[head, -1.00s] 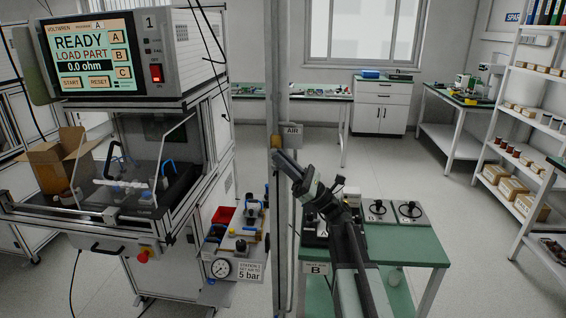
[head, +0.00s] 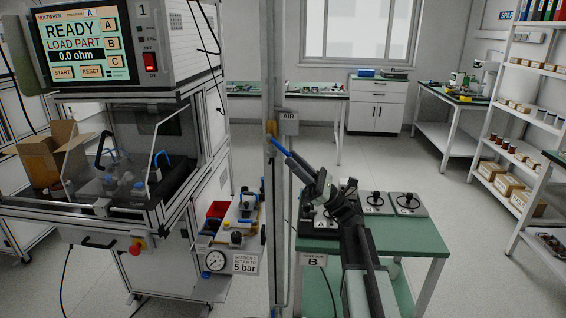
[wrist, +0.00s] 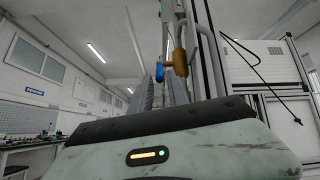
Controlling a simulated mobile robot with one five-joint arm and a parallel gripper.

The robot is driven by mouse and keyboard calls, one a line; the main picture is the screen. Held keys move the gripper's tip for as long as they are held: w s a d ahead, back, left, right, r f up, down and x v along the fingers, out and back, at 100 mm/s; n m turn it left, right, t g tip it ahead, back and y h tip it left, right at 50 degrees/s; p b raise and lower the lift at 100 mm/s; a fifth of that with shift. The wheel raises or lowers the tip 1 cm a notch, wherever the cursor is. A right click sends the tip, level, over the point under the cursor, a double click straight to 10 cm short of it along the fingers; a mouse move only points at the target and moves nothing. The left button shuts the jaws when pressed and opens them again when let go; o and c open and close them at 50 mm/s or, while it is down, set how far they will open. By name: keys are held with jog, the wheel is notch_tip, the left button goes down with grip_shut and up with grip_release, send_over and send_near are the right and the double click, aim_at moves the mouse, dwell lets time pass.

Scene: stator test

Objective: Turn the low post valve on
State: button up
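The post valve has a brass body (head: 271,127) on the upright post, beside the AIR sign. A blue lever handle (head: 280,146) slants down and right from it toward my gripper (head: 297,161). I cannot tell whether a finger touches the handle.
The post (head: 280,220) stands between the test station (head: 165,200) on the left and a green-topped table (head: 405,238) with boxes A and B. A pressure gauge (head: 215,260) and fittings sit left of the post. Open floor lies behind the table.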

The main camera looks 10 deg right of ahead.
jog(key=shift+s+d+f, duration=0.15)
jog(key=shift+d+f, duration=0.2)
